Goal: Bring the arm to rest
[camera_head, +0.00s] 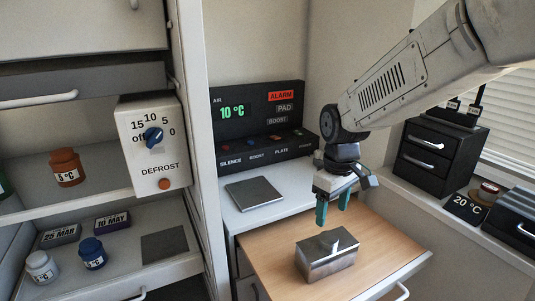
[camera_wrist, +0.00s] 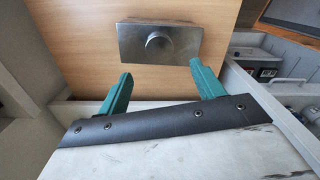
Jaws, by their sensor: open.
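My gripper (camera_head: 333,208) hangs from my arm, pointing down above the wooden pull-out board, with its teal fingers apart. In the wrist view my gripper (camera_wrist: 162,88) shows both fingers spread with nothing between them. A shiny metal box with a round knob on its lid (camera_head: 328,262) stands on the board, just beyond the fingertips and apart from them. The box also shows in the wrist view (camera_wrist: 185,42), at the top. My arm reaches in from the upper right in the head view.
The wooden board (camera_head: 275,262) is otherwise clear. A control panel (camera_head: 258,125) reading 10 °C stands behind a grey plate (camera_head: 254,193). A defrost dial box (camera_head: 152,150) and shelves with jars (camera_head: 93,254) are at left. A black drawer unit (camera_head: 437,158) stands at right.

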